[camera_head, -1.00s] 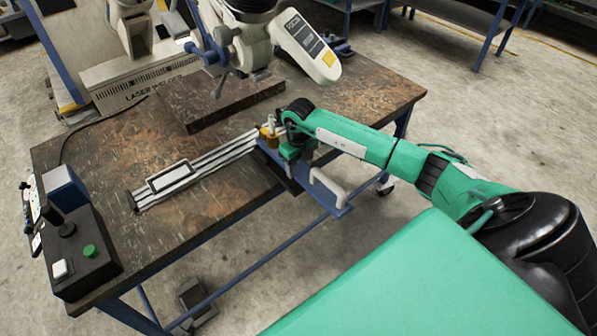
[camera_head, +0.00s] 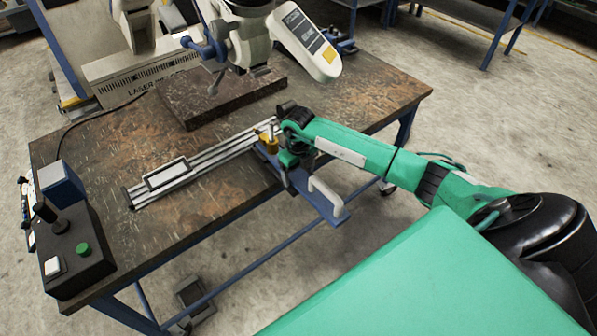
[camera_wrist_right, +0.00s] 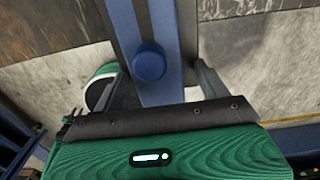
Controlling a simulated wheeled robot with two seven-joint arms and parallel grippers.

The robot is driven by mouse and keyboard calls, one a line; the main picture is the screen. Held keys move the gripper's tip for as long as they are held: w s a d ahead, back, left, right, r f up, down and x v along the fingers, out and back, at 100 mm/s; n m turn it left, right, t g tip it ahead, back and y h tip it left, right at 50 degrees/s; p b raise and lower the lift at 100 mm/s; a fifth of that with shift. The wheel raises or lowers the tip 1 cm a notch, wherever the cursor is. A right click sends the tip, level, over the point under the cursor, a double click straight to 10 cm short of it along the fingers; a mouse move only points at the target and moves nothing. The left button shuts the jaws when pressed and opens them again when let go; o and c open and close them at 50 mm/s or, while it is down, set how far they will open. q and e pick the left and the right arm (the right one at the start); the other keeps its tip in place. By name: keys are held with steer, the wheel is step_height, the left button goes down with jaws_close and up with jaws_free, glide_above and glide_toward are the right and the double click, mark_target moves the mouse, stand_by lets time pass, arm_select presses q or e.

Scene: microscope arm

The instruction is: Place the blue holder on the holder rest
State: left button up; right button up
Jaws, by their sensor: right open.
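A long blue piece (camera_head: 325,205), which looks like the blue holder, juts past the table's front edge at the right end of a silver rail. It carries a white handle (camera_head: 326,195) and a yellow-orange part (camera_head: 269,143). My right gripper (camera_head: 286,160) is low over this blue piece at the table edge. In the right wrist view a blue bar with a round blue knob (camera_wrist_right: 149,64) lies between the open fingers (camera_wrist_right: 155,80); no grip shows. I cannot tell which part is the holder rest. My left gripper is out of view.
The silver rail (camera_head: 215,151) with a rectangular frame (camera_head: 167,174) lies along the table. A dark block (camera_head: 220,97) sits under the microscope head (camera_head: 248,45). A control box with a joystick (camera_head: 75,250) is at the left. The table's right end is mostly clear.

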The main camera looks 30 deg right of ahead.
mark_target(298, 174)
steer(key=shift+r, duration=0.5)
step_height(298, 174, up, 6)
steer(key=shift+f+b, duration=0.25)
steer(key=shift+b, duration=0.55)
steer(key=shift+r, duration=0.7)
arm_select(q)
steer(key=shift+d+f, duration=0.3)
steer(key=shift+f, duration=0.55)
